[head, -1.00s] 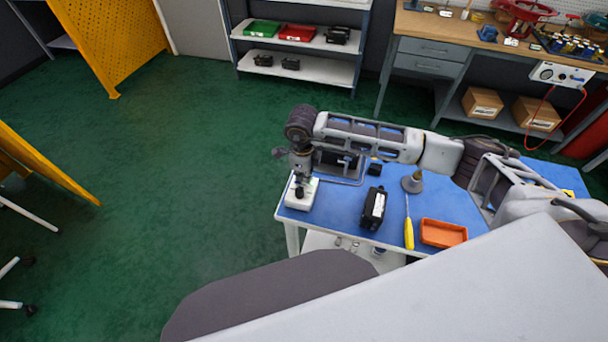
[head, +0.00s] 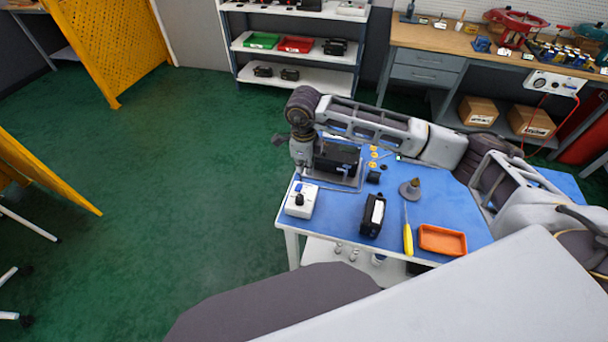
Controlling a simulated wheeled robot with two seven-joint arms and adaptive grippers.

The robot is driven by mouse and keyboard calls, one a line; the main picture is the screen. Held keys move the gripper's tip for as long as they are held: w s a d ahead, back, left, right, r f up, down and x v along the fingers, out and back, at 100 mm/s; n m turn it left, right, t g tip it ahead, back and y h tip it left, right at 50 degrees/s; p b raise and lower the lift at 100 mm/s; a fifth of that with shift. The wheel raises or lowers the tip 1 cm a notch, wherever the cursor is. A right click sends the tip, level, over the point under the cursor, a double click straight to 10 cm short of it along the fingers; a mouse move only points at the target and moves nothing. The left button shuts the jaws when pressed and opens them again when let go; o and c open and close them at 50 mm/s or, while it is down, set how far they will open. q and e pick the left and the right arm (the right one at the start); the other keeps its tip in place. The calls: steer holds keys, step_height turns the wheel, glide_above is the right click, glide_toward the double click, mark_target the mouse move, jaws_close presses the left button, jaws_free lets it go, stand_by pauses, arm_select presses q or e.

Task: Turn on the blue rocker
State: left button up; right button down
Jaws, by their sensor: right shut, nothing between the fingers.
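A white box (head: 296,208) with a black knob (head: 300,199) sits at the left corner of the blue-topped table. A small blue patch near its far edge looks like the blue rocker (head: 299,187); it is too small to tell which way it is tipped. My right gripper (head: 301,174) points down just beyond the far edge of the box in the picture. It is shut and empty. I cannot tell its exact height above the table. My left gripper is out of view.
On the blue table (head: 335,212) are a black device (head: 372,215), a yellow screwdriver (head: 408,240), an orange tray (head: 442,240) and a grey cone-shaped piece (head: 410,190). A dark unit on a frame (head: 338,158) stands behind the box, close to my right gripper.

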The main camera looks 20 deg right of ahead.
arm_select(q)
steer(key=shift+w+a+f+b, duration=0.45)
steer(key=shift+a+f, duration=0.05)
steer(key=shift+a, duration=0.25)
arm_select(e)
step_height(320, 180, up, 7)
steer(key=shift+w+d, duration=0.25)
steer(key=shift+w, duration=0.1)
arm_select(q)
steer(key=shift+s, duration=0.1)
arm_select(e)
steer(key=shift+s+f, duration=0.1)
